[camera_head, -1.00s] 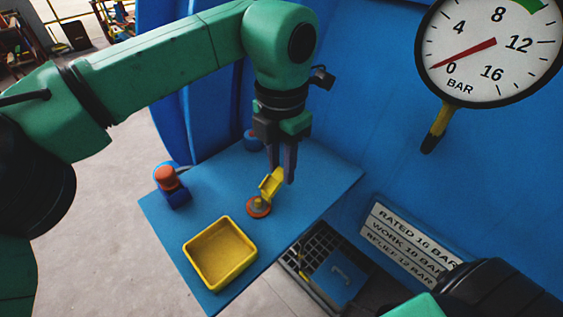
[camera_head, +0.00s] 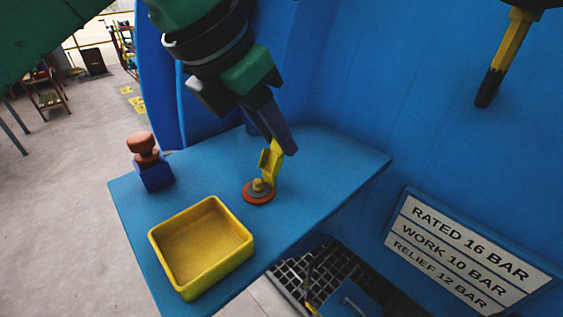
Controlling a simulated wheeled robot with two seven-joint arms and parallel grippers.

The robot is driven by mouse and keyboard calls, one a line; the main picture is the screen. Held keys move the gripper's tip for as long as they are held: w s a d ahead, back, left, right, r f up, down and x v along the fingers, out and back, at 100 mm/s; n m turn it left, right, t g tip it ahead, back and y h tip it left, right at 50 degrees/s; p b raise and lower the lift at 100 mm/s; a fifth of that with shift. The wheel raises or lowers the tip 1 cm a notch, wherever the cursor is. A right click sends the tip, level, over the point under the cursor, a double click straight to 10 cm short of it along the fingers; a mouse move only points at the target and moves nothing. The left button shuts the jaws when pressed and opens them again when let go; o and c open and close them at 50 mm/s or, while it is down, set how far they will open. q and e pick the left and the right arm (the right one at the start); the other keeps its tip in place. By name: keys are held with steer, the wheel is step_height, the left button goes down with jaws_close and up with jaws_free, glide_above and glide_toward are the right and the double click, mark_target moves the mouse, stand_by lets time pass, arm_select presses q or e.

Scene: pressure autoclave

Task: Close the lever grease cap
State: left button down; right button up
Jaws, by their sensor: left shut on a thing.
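The grease cap's orange round base (camera_head: 258,197) lies on the blue shelf, with a small yellow fitting (camera_head: 258,184) standing at its middle. Its yellow lever cap (camera_head: 270,163) stands up at the right side of the base, raised off the fitting, so the cap is open. My left gripper (camera_head: 284,146) comes down from the upper left, tilted, with its dark fingers shut on the top end of the yellow lever cap. The fingers hide part of that end. My right gripper is not in view.
A yellow tray (camera_head: 243,262), empty, sits at the shelf's front. A blue block with a red-brown knob (camera_head: 143,150) stands at the left. The blue shelf (camera_head: 330,165) is bare to the right. A blue wall with a rating plate (camera_head: 465,255) bounds the right side.

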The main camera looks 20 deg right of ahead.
arm_select(q)
steer(key=shift+s+a+f+t+h+b, duration=0.1)
steer(key=shift+a+t+h+b, duration=0.2)
steer(key=shift+h+b, duration=0.5)
steer(key=shift+b, duration=0.35)
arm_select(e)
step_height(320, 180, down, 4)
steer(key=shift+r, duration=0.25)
arm_select(q)
steer(key=c, duration=0.6)
jaws_free()
steer(key=shift+a, duration=0.1)
steer(key=shift+r, duration=0.2)
steer(key=v, duration=1.4)
steer(key=shift+s+r+p, duration=0.15)
steer(key=shift+r+p, duration=0.1)
steer(key=shift+p, duration=0.15)
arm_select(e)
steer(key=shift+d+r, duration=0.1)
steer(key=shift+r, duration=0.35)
